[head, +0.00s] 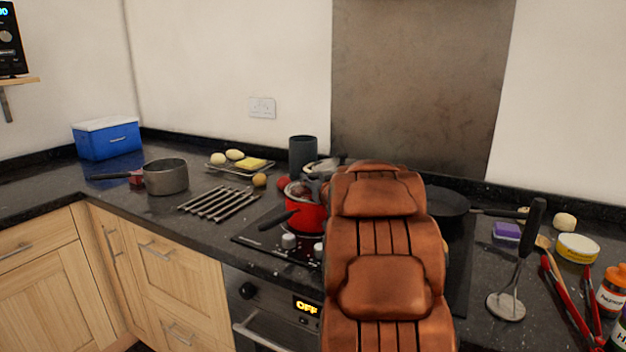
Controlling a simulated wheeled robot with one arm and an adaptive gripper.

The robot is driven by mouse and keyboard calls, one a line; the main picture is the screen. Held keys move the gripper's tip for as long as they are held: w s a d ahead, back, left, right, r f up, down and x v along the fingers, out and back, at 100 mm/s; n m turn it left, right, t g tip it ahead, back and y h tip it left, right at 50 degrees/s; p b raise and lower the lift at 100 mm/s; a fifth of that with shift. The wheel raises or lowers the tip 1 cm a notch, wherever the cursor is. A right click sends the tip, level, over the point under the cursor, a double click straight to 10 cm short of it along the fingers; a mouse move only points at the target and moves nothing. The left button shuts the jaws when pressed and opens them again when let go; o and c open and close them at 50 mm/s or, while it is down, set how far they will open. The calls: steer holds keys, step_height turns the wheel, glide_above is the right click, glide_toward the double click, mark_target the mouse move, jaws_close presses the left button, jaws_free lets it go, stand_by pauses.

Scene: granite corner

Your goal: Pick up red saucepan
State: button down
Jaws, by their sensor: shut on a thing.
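The red saucepan (308,216) is on or just above the hob at the left of my brown arm, its dark handle pointing left toward the front. My arm covers its right side. My gripper (304,189) shows only in small part, as dark and grey pieces at the saucepan's rim; it is shut on the saucepan. The fingertips are mostly hidden, and I cannot tell whether the pan's base touches the hob.
A grey saucepan (166,177), a metal rack (218,203) and a tray with yellow food (250,163) are on the left. A dark canister (302,152) stands behind.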

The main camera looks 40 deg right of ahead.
steer(key=shift+f, duration=0.3)
steer(key=c, duration=0.7)
jaws_free()
